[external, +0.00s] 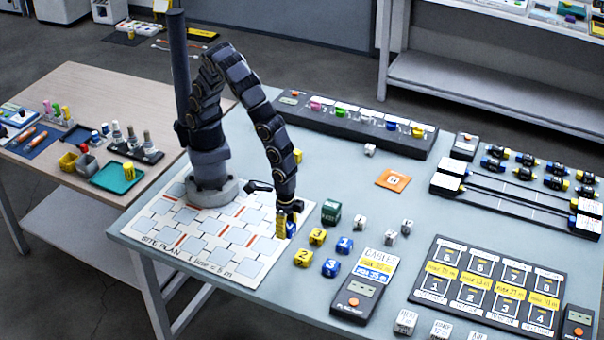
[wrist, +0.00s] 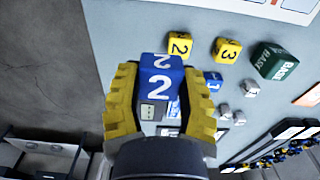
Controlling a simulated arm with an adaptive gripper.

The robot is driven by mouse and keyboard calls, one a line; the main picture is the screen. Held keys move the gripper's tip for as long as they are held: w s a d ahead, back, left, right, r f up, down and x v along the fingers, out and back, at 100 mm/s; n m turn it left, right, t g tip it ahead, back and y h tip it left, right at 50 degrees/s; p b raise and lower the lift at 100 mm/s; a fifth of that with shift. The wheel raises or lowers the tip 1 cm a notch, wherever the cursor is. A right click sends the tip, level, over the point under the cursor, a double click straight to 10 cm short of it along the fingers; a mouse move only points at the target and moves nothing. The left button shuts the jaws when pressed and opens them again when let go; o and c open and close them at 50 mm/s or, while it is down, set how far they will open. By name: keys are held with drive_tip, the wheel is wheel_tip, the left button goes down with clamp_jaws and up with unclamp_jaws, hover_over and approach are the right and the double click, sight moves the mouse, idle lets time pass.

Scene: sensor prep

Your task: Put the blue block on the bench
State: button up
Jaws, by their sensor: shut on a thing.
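My gripper (external: 289,208) is low over the bench (external: 270,305), at the right edge of the site plan sheet. It is shut on a blue block (external: 291,229), which is mostly hidden by the fingers in the external view. In the wrist view, the blue block (wrist: 160,84) shows a white 2 between the yellow finger pads of my gripper (wrist: 161,98). I cannot tell whether the block touches the surface below. Two other blue blocks, marked 1 (external: 344,245) and 3 (external: 331,267), sit on the bench to the right.
Yellow blocks 3 (external: 317,236) and 2 (external: 303,257) and a green BASE block (external: 331,210) stand close to the right of my gripper. A dark cables device (external: 364,290) lies nearer the front. The site plan sheet (external: 160,238) lies left. Bare bench shows at front left.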

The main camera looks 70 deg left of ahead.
drive_tip(key=w+d+f, duration=0.2)
drive_tip(key=d+f, duration=0.1)
drive_tip(key=d, duration=0.4)
hover_over(316, 294)
wheel_tip(316, 294, down, 6)
drive_tip(key=shift+a+r, duration=0.1)
drive_tip(key=shift+a, duration=0.05)
drive_tip(key=shift+f, duration=0.25)
drive_tip(key=shift+d+f, duration=0.2)
drive_tip(key=shift+f, duration=1.35)
drive_tip(key=shift+f, duration=0.15)
drive_tip(key=o, duration=0.9)
